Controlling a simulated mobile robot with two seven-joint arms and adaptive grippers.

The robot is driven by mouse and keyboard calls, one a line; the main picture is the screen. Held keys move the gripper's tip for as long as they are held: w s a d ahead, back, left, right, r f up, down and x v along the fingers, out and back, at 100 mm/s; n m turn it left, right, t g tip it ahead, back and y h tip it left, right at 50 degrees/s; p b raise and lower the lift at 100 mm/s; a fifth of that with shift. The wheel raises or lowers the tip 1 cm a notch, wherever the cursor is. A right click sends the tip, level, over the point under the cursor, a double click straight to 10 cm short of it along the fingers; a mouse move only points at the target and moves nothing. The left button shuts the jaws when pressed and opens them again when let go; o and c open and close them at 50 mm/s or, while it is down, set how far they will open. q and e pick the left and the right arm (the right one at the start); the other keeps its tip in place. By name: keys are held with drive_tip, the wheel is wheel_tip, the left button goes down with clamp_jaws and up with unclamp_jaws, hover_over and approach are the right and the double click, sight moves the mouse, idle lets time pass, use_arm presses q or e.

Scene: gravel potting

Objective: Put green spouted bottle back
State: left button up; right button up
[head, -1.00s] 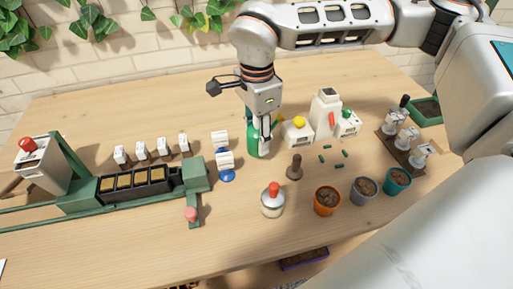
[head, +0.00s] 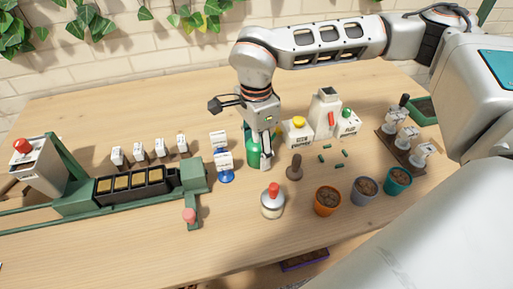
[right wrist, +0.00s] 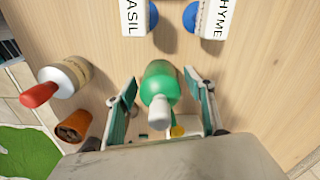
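The green spouted bottle (head: 253,154) stands on the table near its middle, just right of two white-and-blue labelled items. My right gripper (head: 263,158) is over it from above and partly hides it in the head view. In the right wrist view the bottle (right wrist: 160,82) is between the two spread fingers, its white spout towards the camera. Gaps show between the bottle and both fingers, so the gripper looks open around it. My left gripper is not in view.
A red-topped jar (head: 272,201) and a brown-handled tamper (head: 294,168) stand near the bottle. White dispensers (head: 325,112) are behind to the right. The basil and thyme markers (head: 223,161) are close on the left. Pots (head: 327,199) stand at the front right.

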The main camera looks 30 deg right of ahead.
wheel_tip(320, 180, up, 11)
drive_tip(key=shift+w+f+p, duration=0.1)
drive_tip(key=shift+p, duration=0.8)
drive_tip(key=shift+r, duration=0.8)
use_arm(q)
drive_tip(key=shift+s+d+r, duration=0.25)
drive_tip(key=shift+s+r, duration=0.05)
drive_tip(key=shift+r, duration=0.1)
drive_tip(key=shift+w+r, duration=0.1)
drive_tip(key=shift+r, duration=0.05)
